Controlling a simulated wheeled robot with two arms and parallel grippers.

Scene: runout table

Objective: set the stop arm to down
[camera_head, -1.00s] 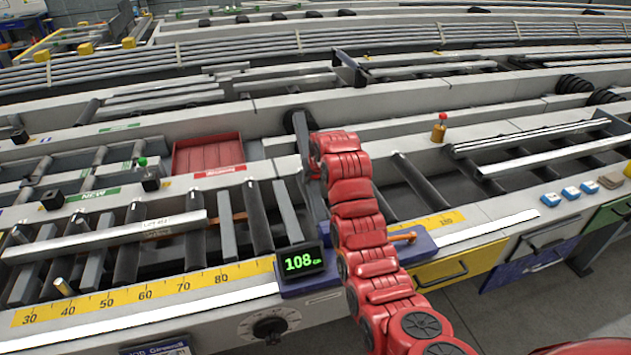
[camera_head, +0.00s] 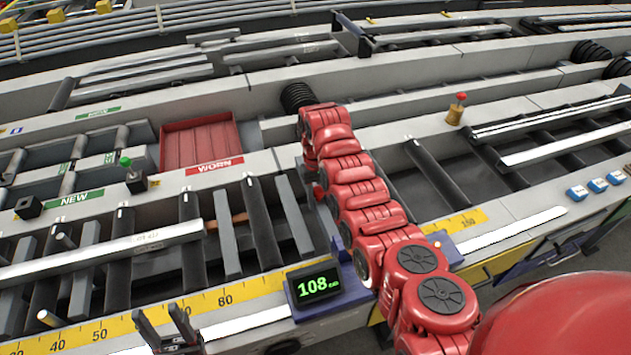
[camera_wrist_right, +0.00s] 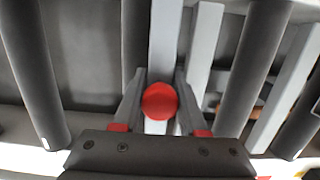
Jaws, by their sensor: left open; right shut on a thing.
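The blue carriage (camera_head: 347,277) of the stop sits on the near rail, with a display (camera_head: 314,287) reading 108. In the head view my right arm covers most of the stop arm, so its angle cannot be read there. In the right wrist view a red ball knob (camera_wrist_right: 160,101) lies between the fingers of my right gripper (camera_wrist_right: 160,90), which is shut on it. A light grey bar (camera_wrist_right: 165,40), seemingly the stop arm, runs behind the knob. My left gripper (camera_head: 157,312) is open and empty over the yellow scale at the lower left.
Dark rollers and grey slats (camera_head: 226,234) fill the near table. A light bar (camera_head: 110,253) lies across them at left. A red tray (camera_head: 200,144) stands behind the WORN label. A green-topped lever (camera_head: 133,178) and a red-topped brass post (camera_head: 456,108) stick up.

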